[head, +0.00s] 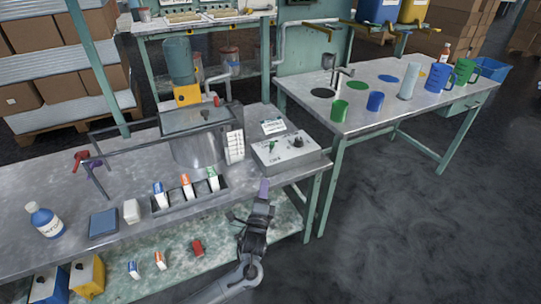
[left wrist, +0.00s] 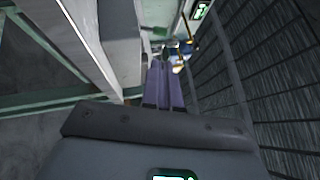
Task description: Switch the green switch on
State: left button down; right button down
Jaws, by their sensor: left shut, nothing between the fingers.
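My left gripper (head: 263,188) has purple fingers and is shut and empty. In the head view it is in front of the workbench's right front corner, below the grey control box (head: 290,155). In the left wrist view the closed purple fingers (left wrist: 164,85) point along a pale bench edge. My right gripper is not in view.
The workbench (head: 130,235) also carries a metal tank (head: 195,145), a white bottle (head: 45,221) and blue and orange upright pieces. A second table (head: 425,105) with mugs stands at the back right. The floor right of my arm is clear.

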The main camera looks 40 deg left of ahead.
aim_at(272, 147)
pick_arm(q)
jog(key=b+x, duration=0.3)
jog(key=x, duration=0.3)
jog(key=b+x, duration=0.4)
jog(key=x, duration=0.2)
jog(key=shift+w+a+f, duration=0.1)
jog(key=shift+w+a, duration=0.1)
jog(key=shift+w, duration=0.15)
jog(key=shift+w+a+r+b, duration=0.3)
jog(key=shift+w+b, duration=0.1)
jog(key=shift+w, duration=0.1)
